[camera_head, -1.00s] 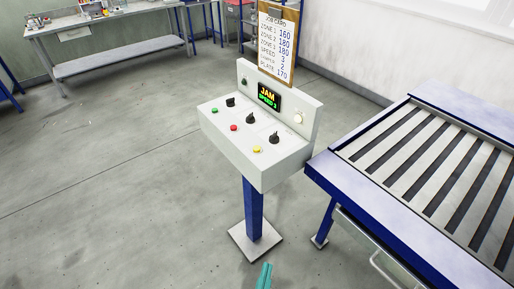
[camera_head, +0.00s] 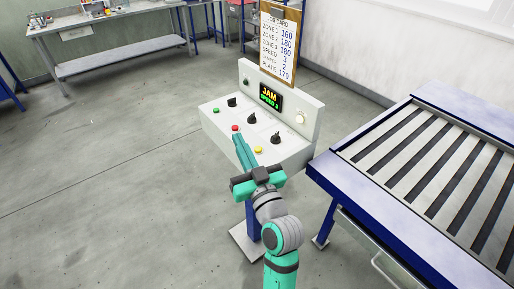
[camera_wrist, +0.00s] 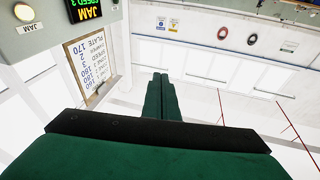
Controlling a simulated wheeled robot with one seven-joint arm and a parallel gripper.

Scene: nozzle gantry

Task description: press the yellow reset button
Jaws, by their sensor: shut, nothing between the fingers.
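The yellow button (camera_head: 258,150) sits at the front right of the sloped top of a pale control box (camera_head: 285,150) on a blue post. My gripper (camera_head: 238,138) is shut and empty, its teal fingers together. In the head view its tips appear just left of the yellow button, near the red button (camera_head: 235,128); I cannot tell their height above the panel. The display (camera_head: 270,95) reads JAM and SPEED 3. In the wrist view the shut fingers (camera_wrist: 161,76) point toward the wall, and the yellow button is out of sight. A lit lamp (camera_wrist: 25,12) labelled JAM shows there.
A green button (camera_head: 216,110) and several black knobs (camera_head: 251,118) share the panel. A job card (camera_head: 278,45) stands behind the box. A blue-framed conveyor (camera_head: 420,170) is close on the right. The floor to the left is clear.

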